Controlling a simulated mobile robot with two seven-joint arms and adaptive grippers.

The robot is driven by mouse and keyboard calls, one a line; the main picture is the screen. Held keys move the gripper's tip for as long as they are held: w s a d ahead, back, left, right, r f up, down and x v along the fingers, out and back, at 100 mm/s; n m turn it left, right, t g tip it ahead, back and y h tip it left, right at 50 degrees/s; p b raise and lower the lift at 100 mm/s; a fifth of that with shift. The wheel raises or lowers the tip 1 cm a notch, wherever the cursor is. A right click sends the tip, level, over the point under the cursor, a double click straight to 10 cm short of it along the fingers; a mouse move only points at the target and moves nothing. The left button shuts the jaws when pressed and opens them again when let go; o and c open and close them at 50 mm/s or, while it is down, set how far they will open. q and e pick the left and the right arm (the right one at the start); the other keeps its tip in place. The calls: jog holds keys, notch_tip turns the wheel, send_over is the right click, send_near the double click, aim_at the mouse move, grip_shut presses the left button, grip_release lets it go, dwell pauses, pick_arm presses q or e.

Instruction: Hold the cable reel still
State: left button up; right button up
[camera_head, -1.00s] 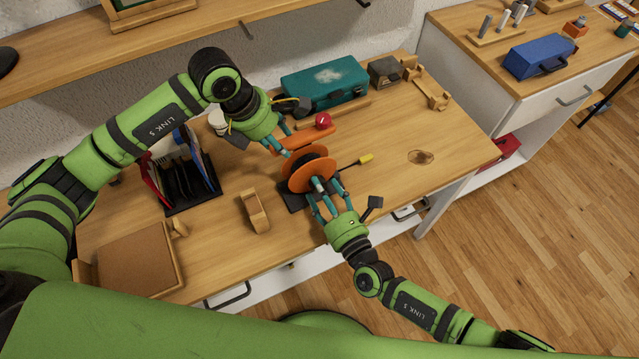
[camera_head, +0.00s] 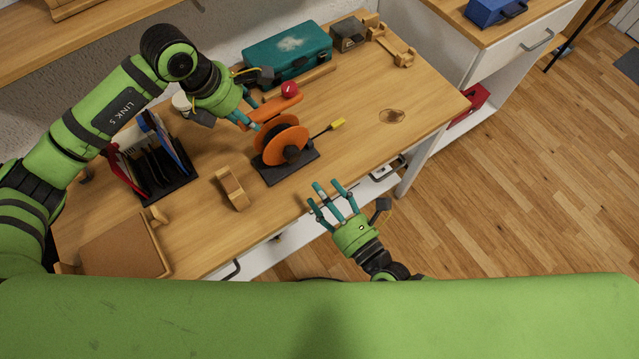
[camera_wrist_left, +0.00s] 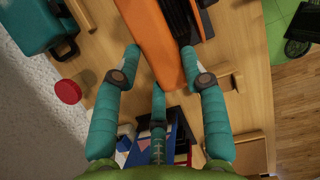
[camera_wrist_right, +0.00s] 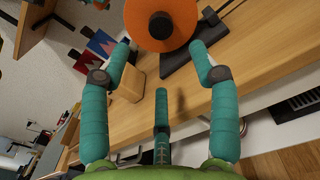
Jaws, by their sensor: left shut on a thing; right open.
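The cable reel (camera_head: 272,151) has orange discs and a dark hub, and stands upright on a black base (camera_head: 291,170) on the wooden desk. My left gripper (camera_head: 248,120) is at its back left side. In the left wrist view the fingers are shut around an orange part (camera_wrist_left: 158,45), seemingly the reel's rear disc; the exact contact is unclear. My right gripper (camera_head: 328,192) is open and empty, at the desk's front edge and apart from the reel. In the right wrist view the reel's front disc (camera_wrist_right: 145,20) lies beyond the open fingertips.
The desk's right side is largely clear.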

aim_at(295, 157)
jog(key=w+a+n, duration=0.2)
jog(key=w, duration=0.1)
jog(key=w+a+n, duration=0.1)
jog(key=w+a, duration=0.1)
jog(key=w, duration=0.1)
jog(key=w+a+n, duration=0.2)
jog(key=w+a, duration=0.1)
jog(key=shift+w+r+n, duration=0.1)
jog(key=shift+w+n, duration=0.2)
jog(key=shift+w, duration=0.1)
jog(key=shift+c, duration=0.4)
jog(key=c, duration=1)
